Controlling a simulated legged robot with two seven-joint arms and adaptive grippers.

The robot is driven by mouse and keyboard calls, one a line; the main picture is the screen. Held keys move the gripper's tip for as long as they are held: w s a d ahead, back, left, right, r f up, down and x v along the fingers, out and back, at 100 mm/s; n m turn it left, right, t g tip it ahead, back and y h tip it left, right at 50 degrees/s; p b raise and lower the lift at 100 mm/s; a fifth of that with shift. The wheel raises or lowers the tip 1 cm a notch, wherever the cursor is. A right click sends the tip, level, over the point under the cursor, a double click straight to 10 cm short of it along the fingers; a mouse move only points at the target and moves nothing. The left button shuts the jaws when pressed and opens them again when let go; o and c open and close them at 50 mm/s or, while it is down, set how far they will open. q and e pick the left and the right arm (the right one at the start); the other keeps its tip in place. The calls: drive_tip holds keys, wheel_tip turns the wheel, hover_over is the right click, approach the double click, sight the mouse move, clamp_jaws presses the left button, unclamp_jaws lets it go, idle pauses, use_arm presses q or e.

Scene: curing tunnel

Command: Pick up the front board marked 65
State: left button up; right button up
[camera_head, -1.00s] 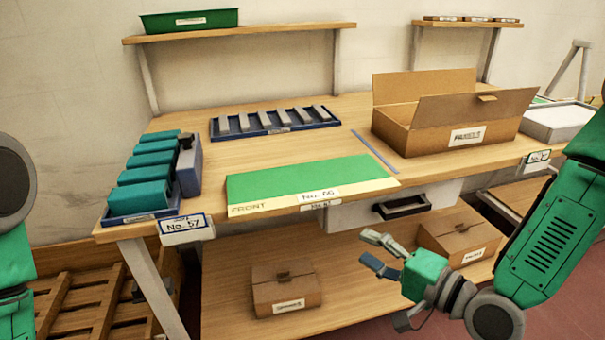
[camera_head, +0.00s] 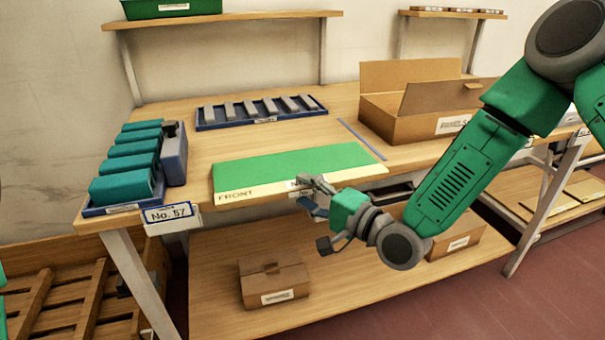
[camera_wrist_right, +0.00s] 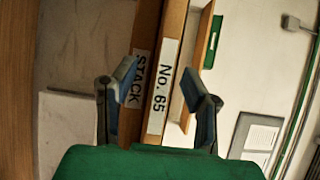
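The front board (camera_head: 290,160) is a flat green slab with a pale front edge marked FRONT, lying along the front of the workbench (camera_head: 400,160). Its number label is mostly hidden by my right gripper (camera_head: 309,192) in the head view. In the right wrist view the label (camera_wrist_right: 160,88) reads No. 65, beside a STACK label (camera_wrist_right: 138,80) on the bench edge. My right gripper is open, with its fingers (camera_wrist_right: 160,90) either side of the labels in that view. I cannot tell whether it touches the board. My left gripper is out of view.
A tray of teal blocks (camera_head: 125,165) stands left of the board, above a No. 57 label (camera_head: 168,216). A blue tray of grey bars (camera_head: 262,110) lies behind it. An open cardboard box (camera_head: 420,105) stands at right. A drawer handle (camera_head: 399,193) is below the bench front.

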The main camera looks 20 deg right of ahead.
drive_tip(key=w+a, duration=0.1)
drive_tip(key=a, duration=0.2)
drive_tip(key=shift+w+a+r, duration=0.1)
drive_tip(key=shift+w, duration=0.3)
drive_tip(key=shift+d, duration=1)
drive_tip(key=c, duration=0.7)
drive_tip(key=shift+d, duration=0.3)
clamp_jaws()
drive_tip(key=shift+a, duration=0.8)
drive_tip(key=r, duration=0.3)
drive_tip(key=r+p, duration=0.1)
drive_tip(key=r, duration=0.2)
drive_tip(key=d+r+p, duration=0.1)
drive_tip(key=r, duration=0.2)
drive_tip(key=shift+d+r, duration=0.1)
drive_tip(key=shift+r, duration=0.15)
drive_tip(key=shift+a+r, duration=0.25)
drive_tip(key=shift+a, duration=0.1)
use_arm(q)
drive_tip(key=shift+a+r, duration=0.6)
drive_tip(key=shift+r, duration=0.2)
use_arm(e)
drive_tip(key=shift+a, duration=0.25)
